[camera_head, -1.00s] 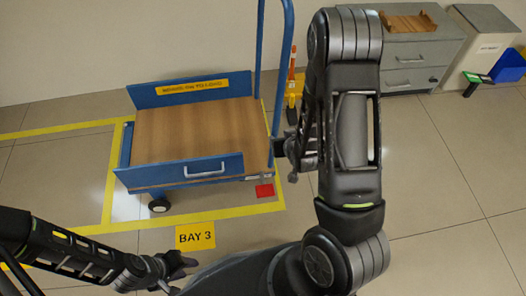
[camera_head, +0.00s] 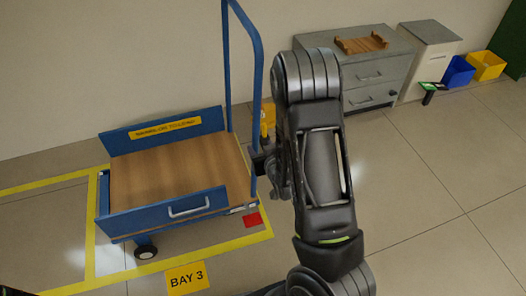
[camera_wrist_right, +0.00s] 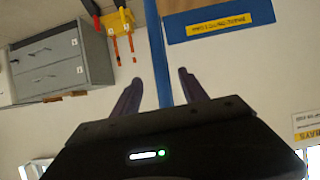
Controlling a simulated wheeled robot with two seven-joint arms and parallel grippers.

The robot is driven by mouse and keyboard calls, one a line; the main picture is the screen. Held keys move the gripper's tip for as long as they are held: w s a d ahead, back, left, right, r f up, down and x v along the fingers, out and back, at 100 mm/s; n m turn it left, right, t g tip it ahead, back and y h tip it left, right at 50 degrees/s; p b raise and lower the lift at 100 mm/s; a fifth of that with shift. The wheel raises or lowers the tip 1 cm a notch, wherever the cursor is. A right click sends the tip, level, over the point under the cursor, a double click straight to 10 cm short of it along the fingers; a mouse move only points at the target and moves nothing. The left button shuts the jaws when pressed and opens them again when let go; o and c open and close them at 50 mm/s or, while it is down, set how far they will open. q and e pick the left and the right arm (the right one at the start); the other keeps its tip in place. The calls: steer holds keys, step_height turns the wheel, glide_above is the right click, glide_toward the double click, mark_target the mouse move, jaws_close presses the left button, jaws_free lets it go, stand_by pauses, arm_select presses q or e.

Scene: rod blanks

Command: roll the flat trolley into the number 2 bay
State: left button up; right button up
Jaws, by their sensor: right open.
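The flat trolley (camera_head: 180,172) has a wooden deck, blue side boards and a tall blue push handle (camera_head: 258,70). It stands inside a yellow floor outline beside a yellow BAY 3 plate (camera_head: 187,278). My right gripper (camera_head: 264,166) is at the near upright of the handle, low down. In the right wrist view my right gripper (camera_wrist_right: 159,84) is open, with the blue upright (camera_wrist_right: 158,50) passing between its fingers. Contact cannot be told. My left gripper is out of view. No number 2 bay marking shows.
A grey drawer cabinet (camera_head: 372,82) bearing a wooden tray (camera_head: 362,44) stands against the wall. A smaller cabinet (camera_head: 428,55), a blue bin (camera_head: 458,72) and a yellow bin (camera_head: 486,66) stand to its right. The tiled floor at right is clear.

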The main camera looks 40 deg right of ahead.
mark_target(257, 143)
steer(key=b+x, duration=0.2)
steer(key=x, duration=0.4)
steer(key=shift+f, duration=0.2)
steer(key=shift+w+d+f, duration=0.15)
steer(key=shift+w, duration=0.35)
jaws_close()
stand_by(0.5)
stand_by(0.5)
